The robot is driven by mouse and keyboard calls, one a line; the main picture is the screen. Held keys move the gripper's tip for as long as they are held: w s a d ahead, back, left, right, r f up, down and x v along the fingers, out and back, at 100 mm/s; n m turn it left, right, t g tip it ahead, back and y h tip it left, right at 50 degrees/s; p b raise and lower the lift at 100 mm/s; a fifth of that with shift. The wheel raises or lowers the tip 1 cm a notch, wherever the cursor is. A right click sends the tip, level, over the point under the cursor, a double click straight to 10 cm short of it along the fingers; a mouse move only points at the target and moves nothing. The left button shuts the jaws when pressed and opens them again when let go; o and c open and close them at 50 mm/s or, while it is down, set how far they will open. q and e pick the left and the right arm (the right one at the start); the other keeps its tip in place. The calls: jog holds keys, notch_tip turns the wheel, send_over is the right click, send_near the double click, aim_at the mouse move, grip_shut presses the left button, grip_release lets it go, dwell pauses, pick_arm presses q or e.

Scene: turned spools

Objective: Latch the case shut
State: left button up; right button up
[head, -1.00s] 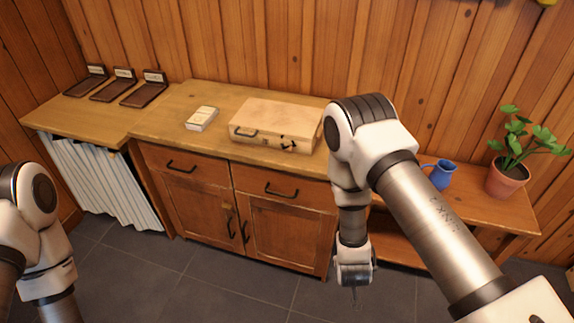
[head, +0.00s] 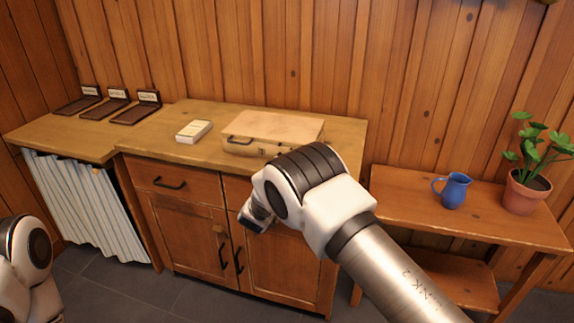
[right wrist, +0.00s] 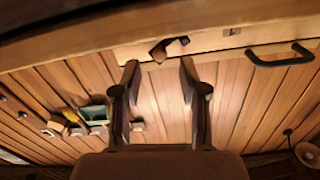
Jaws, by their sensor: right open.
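The case (head: 275,127) is a pale wooden box on the cabinet top with its lid down. The right part of that front is hidden by my right arm in the head view. In the right wrist view the case front (right wrist: 205,43) spans the top, with the handle (right wrist: 281,56) at right. A dark brown latch piece (right wrist: 170,47) sits tilted on the front, and a small plate (right wrist: 232,31) lies between. My right gripper (right wrist: 159,72) is open and empty, its fingers pointing at the latch without visible contact. My left gripper is out of view.
A small pale box (head: 194,131) lies left of the case on the cabinet top (head: 165,150). Several dark labelled stands (head: 135,110) are further left. A blue jug (head: 453,190) and potted plant (head: 525,190) stand on the right bench. The plank wall is behind.

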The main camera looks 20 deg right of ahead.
aim_at(284, 144)
jog(key=x, duration=0.3)
jog(key=shift+w+d, duration=0.1)
jog(key=shift+w, duration=0.15)
grip_shut()
jog(key=n, duration=0.2)
jog(key=shift+r+n, duration=0.35)
jog(key=shift+n, duration=0.05)
jog(key=n, duration=0.2)
jog(key=r+n, duration=0.1)
jog(key=shift+w+a+n+p, duration=0.2)
jog(key=shift+a+n+p, duration=0.1)
jog(key=shift+a+p, duration=0.1)
jog(key=n, duration=0.2)
jog(key=shift+w+a+r+n, duration=0.15)
jog(key=shift+r+n, duration=0.1)
jog(key=shift+n, duration=0.05)
jog(key=shift+w+a+r+n+p, duration=0.1)
jog(key=shift+w+a+n+p, duration=0.05)
jog(key=shift+n, duration=0.65)
jog(key=shift+w+a+r+n+p, duration=0.1)
jog(key=shift+a+n+p, duration=0.1)
jog(key=shift+n, duration=0.6)
